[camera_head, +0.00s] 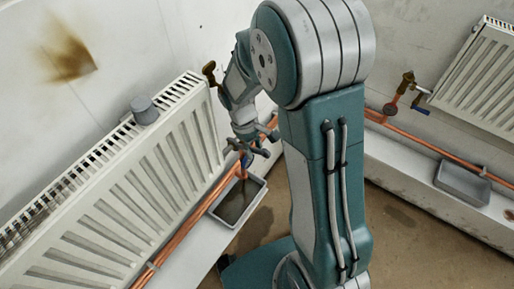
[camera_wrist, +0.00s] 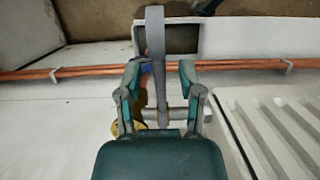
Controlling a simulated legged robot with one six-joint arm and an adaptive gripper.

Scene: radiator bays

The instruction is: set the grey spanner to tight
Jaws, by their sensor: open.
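In the wrist view, the grey spanner (camera_wrist: 154,40) shows as a long bar running from the top edge down between my fingers to a brass fitting (camera_wrist: 125,128). My gripper (camera_wrist: 158,72) is open, with one finger on each side of the bar and a gap on both sides. A blue part (camera_wrist: 146,68) shows beside the spanner, near the left finger. In the head view, my gripper (camera_head: 252,148) is at the lower right end of the left radiator, above a grey tray. There I cannot clearly tell the spanner from my fingers.
The left radiator (camera_head: 150,205) stands beside my arm, with a grey cup (camera_head: 145,110) on top. Copper pipes (camera_head: 207,205) run along its base. The grey tray (camera_head: 257,184) holds dark liquid. At right are another radiator (camera_head: 480,75), a brass valve (camera_head: 407,80) and a second tray (camera_head: 462,182).

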